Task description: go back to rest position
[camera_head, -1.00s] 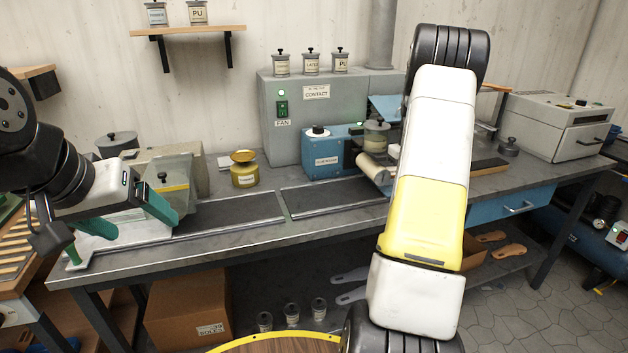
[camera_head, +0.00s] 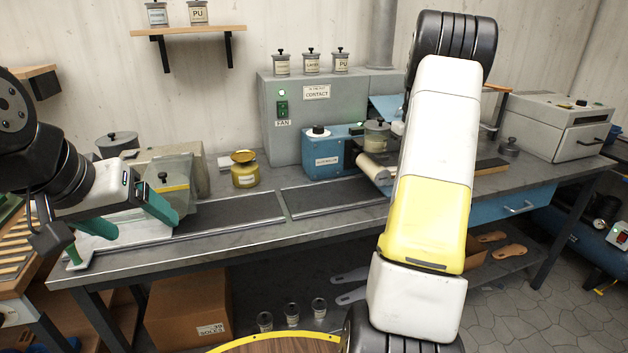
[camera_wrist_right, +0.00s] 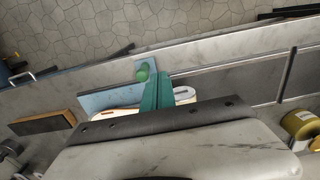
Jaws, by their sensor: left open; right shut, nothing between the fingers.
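My left gripper (camera_head: 140,222) is at the left end of the workbench in the head view. Its two teal fingers are apart with nothing between them, above or beside a pale fixture. My right arm (camera_head: 430,180) stands in front of the bench at centre right, and its gripper is hidden in the head view. In the right wrist view the right gripper (camera_wrist_right: 157,92) shows its teal fingers together and empty.
The grey workbench (camera_head: 240,238) carries a grey fan unit (camera_head: 300,140), a blue machine (camera_head: 325,162) and a yellow can (camera_head: 244,175). The can also shows in the right wrist view (camera_wrist_right: 297,124). A grey box machine (camera_head: 556,128) stands at the right. A cardboard box (camera_head: 185,312) is below.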

